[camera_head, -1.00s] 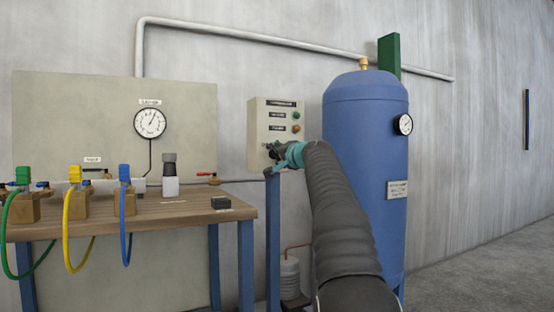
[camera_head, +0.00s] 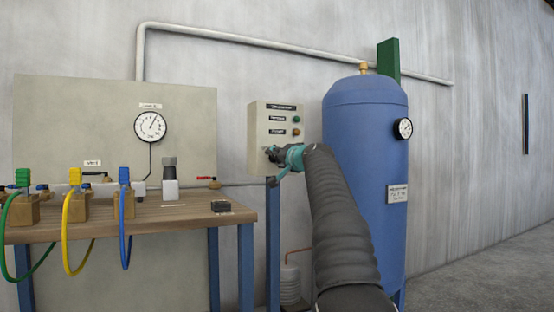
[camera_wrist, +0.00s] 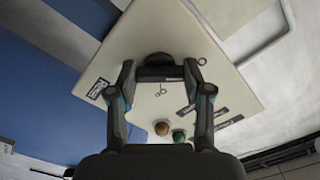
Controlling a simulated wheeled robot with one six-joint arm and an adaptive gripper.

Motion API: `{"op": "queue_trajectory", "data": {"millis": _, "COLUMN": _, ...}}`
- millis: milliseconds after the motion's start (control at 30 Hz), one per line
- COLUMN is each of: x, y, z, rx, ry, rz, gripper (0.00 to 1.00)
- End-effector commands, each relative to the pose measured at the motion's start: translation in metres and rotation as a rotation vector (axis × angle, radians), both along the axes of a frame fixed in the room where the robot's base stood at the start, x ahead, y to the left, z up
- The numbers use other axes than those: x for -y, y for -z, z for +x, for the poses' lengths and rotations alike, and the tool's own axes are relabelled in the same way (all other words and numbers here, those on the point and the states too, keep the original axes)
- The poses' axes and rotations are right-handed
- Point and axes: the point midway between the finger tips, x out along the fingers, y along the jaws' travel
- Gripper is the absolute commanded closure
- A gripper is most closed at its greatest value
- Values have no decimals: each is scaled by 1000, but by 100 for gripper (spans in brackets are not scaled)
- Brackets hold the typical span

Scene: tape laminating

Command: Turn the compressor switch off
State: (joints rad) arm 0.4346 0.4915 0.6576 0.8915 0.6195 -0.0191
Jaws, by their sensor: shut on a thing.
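The compressor control box (camera_head: 257,133) is a beige panel on a blue post, with dark labels, a green lamp (camera_head: 296,119) and an orange-brown lamp (camera_head: 296,132). My gripper (camera_head: 268,153) is at the lower part of its front. In the wrist view the dark switch knob (camera_wrist: 158,72) sits between the two fingertips of my gripper (camera_wrist: 159,78), which are shut on it. Small markings show on the panel beside the knob. In the head view my gripper largely hides the knob, so its exact setting is hard to read.
A blue tank (camera_head: 362,170) with a gauge (camera_head: 403,128) stands close to the right of the box. A wooden workbench (camera_head: 150,215) with fittings and coloured hoses is on the left. A wall gauge (camera_head: 151,126) hangs above it.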

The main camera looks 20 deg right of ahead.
Motion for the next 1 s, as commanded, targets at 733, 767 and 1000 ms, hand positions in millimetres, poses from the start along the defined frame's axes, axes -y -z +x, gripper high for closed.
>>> {"op": "queue_trajectory", "data": {"millis": 733, "x": 1, "y": -1, "z": -21, "rx": -1, "ry": 0, "rz": 1, "gripper": 25}}
{"op": "queue_trajectory", "data": {"millis": 767, "x": 1, "y": -1, "z": -24, "rx": -1, "ry": 0, "rz": 0, "gripper": 25}}
{"op": "queue_trajectory", "data": {"millis": 1000, "x": 2, "y": 0, "z": -59, "rx": -1, "ry": 2, "rz": 1, "gripper": 25}}
